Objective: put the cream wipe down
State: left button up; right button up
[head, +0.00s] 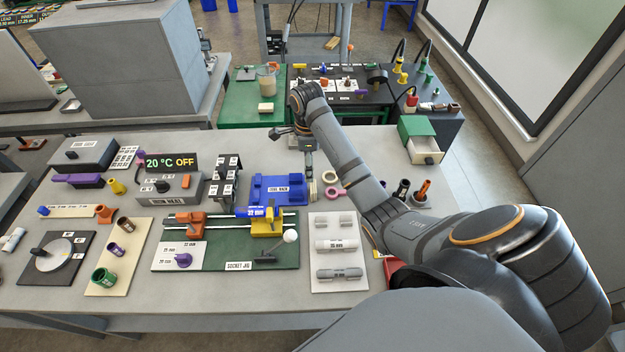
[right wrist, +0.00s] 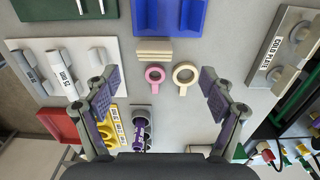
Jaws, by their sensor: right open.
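The cream wipe (right wrist: 153,50) looks like a small folded stack lying on the grey table. In the right wrist view it lies between the blue holder (right wrist: 170,14) and two rings, apart from my fingers. In the head view only a pale bit of the wipe (head: 312,191) shows beside my arm, right of the blue holder (head: 278,190). My right gripper (right wrist: 158,86) is open and empty, its fingers spread wide above the table. In the head view the right gripper (head: 308,158) is partly hidden by its own arm. My left gripper is not in view.
A pink ring (right wrist: 155,74) and a cream ring (right wrist: 185,74) lie near the wipe. A white tray (right wrist: 47,50) is at left and a cold plate (right wrist: 275,50) at right.

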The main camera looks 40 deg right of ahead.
aim_at(314, 186)
jog(key=f+b, duration=0.4)
jog(key=f, duration=0.1)
jog(key=shift+s+d+f, duration=0.15)
jog(key=shift+s+d, duration=0.15)
jog(key=shift+s, duration=0.05)
jog(key=f+b, duration=0.1)
jog(key=f, duration=0.1)
jog(key=s+f+b, duration=0.1)
jog(key=b, duration=0.1)
jog(key=shift+s+d+f, duration=0.1)
jog(key=shift+d+f, duration=0.1)
jog(key=shift+f, duration=0.55)
jog(key=c, duration=0.4)
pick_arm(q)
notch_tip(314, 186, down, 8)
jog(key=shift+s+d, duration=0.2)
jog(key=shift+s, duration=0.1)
pick_arm(e)
jog(key=c, duration=0.6)
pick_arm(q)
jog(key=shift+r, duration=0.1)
pick_arm(e)
jog(key=shift+r, duration=0.15)
